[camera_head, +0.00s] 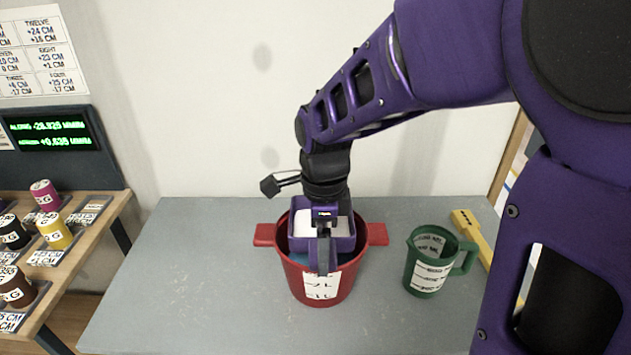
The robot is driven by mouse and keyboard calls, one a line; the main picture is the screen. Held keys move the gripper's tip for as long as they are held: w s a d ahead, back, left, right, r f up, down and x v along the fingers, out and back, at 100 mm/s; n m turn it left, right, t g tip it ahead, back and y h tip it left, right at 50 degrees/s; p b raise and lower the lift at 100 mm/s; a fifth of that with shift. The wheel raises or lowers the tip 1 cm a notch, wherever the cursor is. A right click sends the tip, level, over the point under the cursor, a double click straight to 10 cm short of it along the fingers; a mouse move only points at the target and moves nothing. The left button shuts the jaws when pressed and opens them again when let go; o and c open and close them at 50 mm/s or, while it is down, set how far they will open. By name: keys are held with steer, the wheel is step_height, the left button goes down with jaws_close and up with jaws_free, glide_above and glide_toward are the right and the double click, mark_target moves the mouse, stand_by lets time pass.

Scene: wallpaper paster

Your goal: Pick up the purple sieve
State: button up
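A square purple-rimmed piece with a white inside, which looks like the purple sieve (346,243), is at the mouth of a red bucket (304,284). Blue shows below it inside the bucket. My gripper (323,268) points down over the bucket's near side, in front of the purple piece. It overlaps the near rim in the picture. Its fingers line up with the view, so I cannot tell whether they are apart or closed on the rim.
The bucket has two red side handles and a white label. A green measuring jug (426,273) stands to its right, with a yellow tool (470,236) behind it. The grey tabletop (200,290) is clear at left. A wooden shelf (75,260) holds several labelled spools.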

steer(key=shift+c, duration=1)
steer(key=shift+r, duration=0.1)
step_height(320, 180, up, 8)
steer(key=p, duration=0.6)
steer(key=shift+f, duration=0.25)
steer(key=shift+f+b, duration=2.2)
steer(key=shift+b, duration=0.25)
steer(key=shift+a, duration=0.15)
